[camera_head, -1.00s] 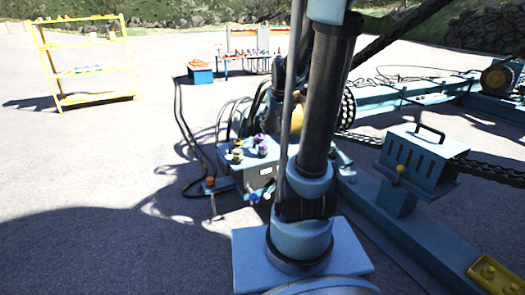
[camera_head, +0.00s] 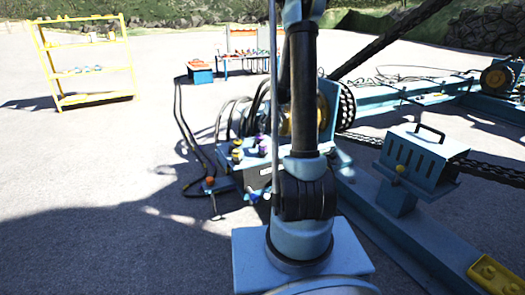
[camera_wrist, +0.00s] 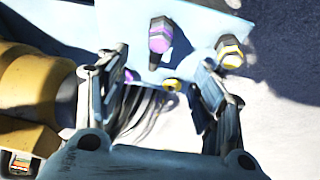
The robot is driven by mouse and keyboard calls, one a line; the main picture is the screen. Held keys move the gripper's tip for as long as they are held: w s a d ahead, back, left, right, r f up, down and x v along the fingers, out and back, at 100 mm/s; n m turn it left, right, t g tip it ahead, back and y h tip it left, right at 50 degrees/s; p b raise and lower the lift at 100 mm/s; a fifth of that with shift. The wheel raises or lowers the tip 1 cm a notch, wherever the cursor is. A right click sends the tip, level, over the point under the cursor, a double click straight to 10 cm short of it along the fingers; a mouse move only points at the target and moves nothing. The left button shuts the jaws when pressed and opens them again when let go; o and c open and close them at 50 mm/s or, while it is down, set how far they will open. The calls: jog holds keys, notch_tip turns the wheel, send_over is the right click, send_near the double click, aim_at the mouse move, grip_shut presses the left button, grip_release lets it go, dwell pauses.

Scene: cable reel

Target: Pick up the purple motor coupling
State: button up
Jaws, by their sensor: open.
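The purple motor coupling (camera_wrist: 160,38) stands out from a pale blue panel in the wrist view, with a dark end on top. A second, smaller purple piece (camera_wrist: 131,75) shows lower, beside my left finger. In the head view a purple coupling (camera_head: 262,150) shows on top of the blue motor box (camera_head: 262,178). My gripper (camera_wrist: 158,85) is open, its two fingers wide apart and nothing between them in its hold. The larger purple coupling is beyond the fingertips, toward the top of the picture. My arm hides the gripper in the head view.
A yellow-banded coupling (camera_wrist: 229,50) is right of the purple one, and a small yellow one (camera_wrist: 172,85) lies below. A large yellow cylinder (camera_wrist: 28,85) is close on the left. Hoses (camera_head: 190,140) and a chain (camera_head: 360,139) surround the box. A yellow shelf (camera_head: 95,96) stands far left.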

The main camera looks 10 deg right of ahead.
aim_at(263, 145)
jog(key=x, duration=1.2)
jog(key=shift+w+f, duration=0.3)
jog(key=shift+w, duration=0.05)
jog(key=shift+w+a+x, duration=0.1)
jog(key=shift+x, duration=1.2)
jog(key=shift+w+a+x, duration=0.15)
jog(key=shift+x, duration=1.1)
jog(key=shift+r, duration=0.1)
jog(key=c, duration=1.3)
